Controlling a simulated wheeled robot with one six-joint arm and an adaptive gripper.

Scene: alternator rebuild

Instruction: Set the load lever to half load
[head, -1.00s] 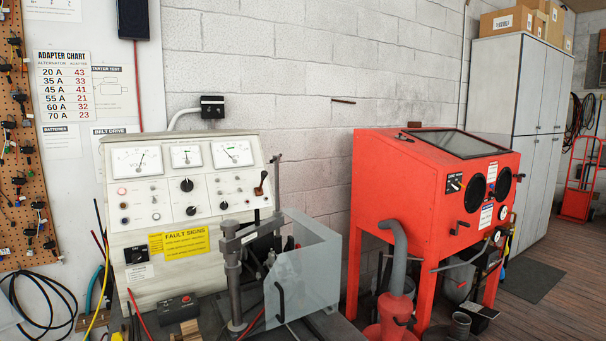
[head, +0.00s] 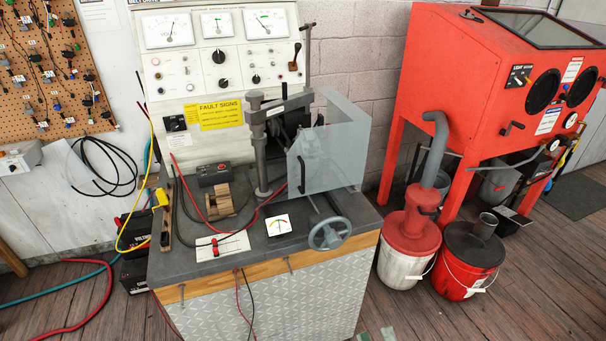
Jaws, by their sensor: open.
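The test bench panel (head: 178,80) stands at the back of the bench, with several gauges across its top. A lever with a dark knob (head: 296,55), which looks like the load lever, sits on the right side of the panel. It points up and leans slightly right; its scale marks are too small to read. A thin upright rod (head: 308,40) stands just right of it. My gripper is not in view.
A clear guard (head: 345,155) and grey clamp post (head: 259,150) stand on the bench (head: 225,245) in front of the panel's right side. A handwheel (head: 329,234) sticks out at the front. A red blasting cabinet (head: 430,60) and buckets (head: 405,262) stand right. Hoses lie left.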

